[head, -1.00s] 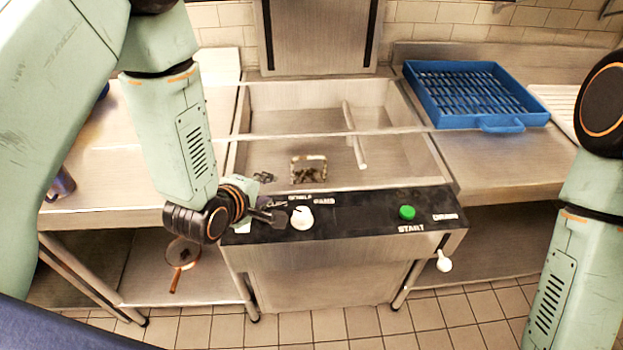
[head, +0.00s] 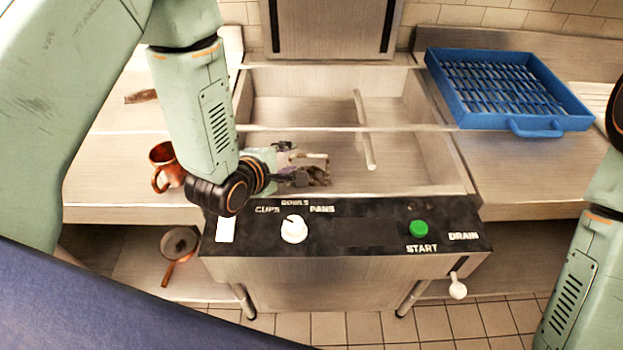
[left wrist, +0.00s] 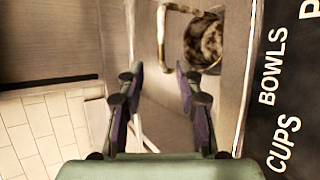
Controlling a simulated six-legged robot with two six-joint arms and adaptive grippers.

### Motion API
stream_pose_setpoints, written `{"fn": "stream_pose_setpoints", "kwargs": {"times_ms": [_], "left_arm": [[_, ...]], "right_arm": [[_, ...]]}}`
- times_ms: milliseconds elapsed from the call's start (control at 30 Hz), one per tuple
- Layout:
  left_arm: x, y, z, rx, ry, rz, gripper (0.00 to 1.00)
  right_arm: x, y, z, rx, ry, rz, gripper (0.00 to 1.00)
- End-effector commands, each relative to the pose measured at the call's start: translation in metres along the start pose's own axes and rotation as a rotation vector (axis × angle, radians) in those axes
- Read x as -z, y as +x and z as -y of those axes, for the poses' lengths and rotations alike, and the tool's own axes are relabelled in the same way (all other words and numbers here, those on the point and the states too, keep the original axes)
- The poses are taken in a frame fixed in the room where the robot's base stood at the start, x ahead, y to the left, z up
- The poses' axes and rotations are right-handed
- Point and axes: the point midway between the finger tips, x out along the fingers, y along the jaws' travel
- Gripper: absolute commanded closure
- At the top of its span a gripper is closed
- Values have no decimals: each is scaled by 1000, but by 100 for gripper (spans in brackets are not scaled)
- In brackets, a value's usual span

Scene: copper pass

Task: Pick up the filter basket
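The filter basket (head: 318,172) sits low in the steel basin, near its front left, with dark debris in it and a thin pale-brass handle. It is partly hidden behind my left gripper (head: 296,177), which reaches over the basin's front left edge. In the left wrist view the basket (left wrist: 205,42) and its looped handle lie beyond the fingertips, toward the upper right. My left gripper (left wrist: 160,75) is open there with nothing between its fingers. My right arm shows at the right edge of the head view, but its gripper is out of view.
The front panel has a white knob (head: 294,229), a green start button (head: 419,228) and a drain lever (head: 457,287). A blue rack (head: 505,90) stands on the right counter. A copper mug (head: 166,167) stands on the left counter; a copper pan (head: 179,245) sits below.

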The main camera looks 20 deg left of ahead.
Motion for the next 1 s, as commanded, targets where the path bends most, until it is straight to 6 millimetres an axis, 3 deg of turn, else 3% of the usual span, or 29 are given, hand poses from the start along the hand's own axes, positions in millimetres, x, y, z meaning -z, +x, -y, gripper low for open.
{"fn": "stream_pose_setpoints", "kwargs": {"times_ms": [533,867,1000], "left_arm": [[-11,64,2,0,2,1,64],[-11,71,0,1,2,1,64],[-11,70,0,1,2,1,76]], "right_arm": [[0,1,0,0,0,0,100],[0,1,0,0,0,0,100],[0,1,0,0,0,0,100]]}}
